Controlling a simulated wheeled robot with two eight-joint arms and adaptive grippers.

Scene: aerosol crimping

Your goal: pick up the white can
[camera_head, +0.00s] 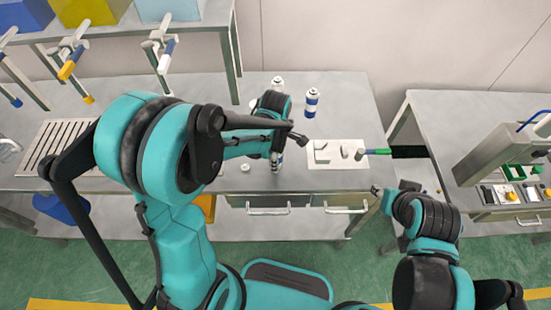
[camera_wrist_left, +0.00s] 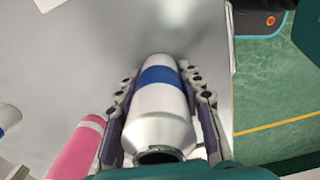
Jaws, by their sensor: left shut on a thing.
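A white can with a blue band (camera_wrist_left: 160,100) fills the middle of the left wrist view, its dark round opening nearest the camera. My left gripper (camera_wrist_left: 162,90) is shut on it, with one finger along each side. In the head view my left gripper (camera_head: 276,160) is over the front part of the middle table, and the arm hides most of the can. I cannot tell whether the can's base touches the tabletop. My right gripper (camera_head: 380,193) is beside the table's front right corner, away from the cans; its fingers are too small to read.
Two more white cans stand behind, one at the back (camera_head: 278,84) and one with a blue band (camera_head: 312,103). A pink object (camera_wrist_left: 76,150) is close beside the left finger. A slotted rack (camera_head: 60,145) is at left.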

